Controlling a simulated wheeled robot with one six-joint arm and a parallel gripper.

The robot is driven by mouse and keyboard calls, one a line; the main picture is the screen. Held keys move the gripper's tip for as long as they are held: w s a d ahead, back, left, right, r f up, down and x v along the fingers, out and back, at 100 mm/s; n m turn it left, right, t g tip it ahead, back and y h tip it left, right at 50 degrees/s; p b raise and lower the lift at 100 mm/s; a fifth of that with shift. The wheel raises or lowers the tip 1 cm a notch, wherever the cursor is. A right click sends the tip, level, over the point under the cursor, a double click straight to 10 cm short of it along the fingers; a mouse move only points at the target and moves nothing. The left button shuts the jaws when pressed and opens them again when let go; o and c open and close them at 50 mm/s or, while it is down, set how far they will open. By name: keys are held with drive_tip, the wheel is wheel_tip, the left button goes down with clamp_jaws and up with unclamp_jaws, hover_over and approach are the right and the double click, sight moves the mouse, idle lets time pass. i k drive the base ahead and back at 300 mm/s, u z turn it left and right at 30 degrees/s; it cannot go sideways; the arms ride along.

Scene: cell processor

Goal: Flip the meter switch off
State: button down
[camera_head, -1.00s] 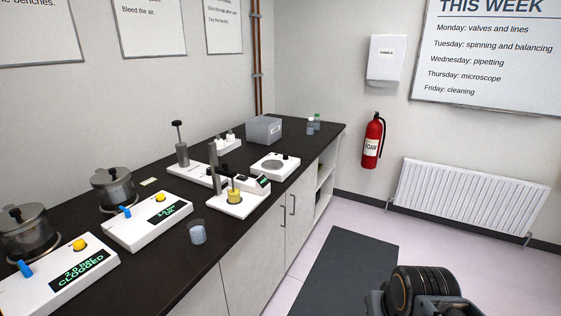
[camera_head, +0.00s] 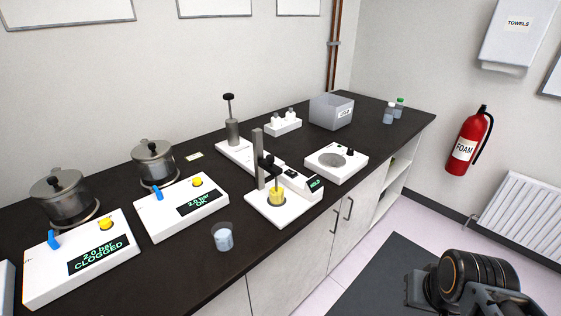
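The meter (camera_head: 293,212) is a white unit near the front edge of the dark bench, right of centre. It has a grey upright post (camera_head: 259,160) with a black clamp, and a probe over a cup of yellow liquid (camera_head: 277,197). Its small display (camera_head: 315,184) is lit with green text too small to read surely. A small dark part (camera_head: 290,173), possibly the switch, sits on top behind the display; its position cannot be told. My arm shows at lower right, well away from the meter. No gripper fingers are visible.
Two pressure units read CLOGGED (camera_head: 100,256) and OK (camera_head: 202,203) at left. A clear cup (camera_head: 222,237) stands left of the meter. A white stirrer-like plate (camera_head: 335,164) is close at its right, and a grey box (camera_head: 331,112) behind. The floor in front is free.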

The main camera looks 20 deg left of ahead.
sight(290, 172)
drive_tip(key=u, duration=0.85)
drive_tip(key=i, duration=0.85)
drive_tip(key=u, duration=0.95)
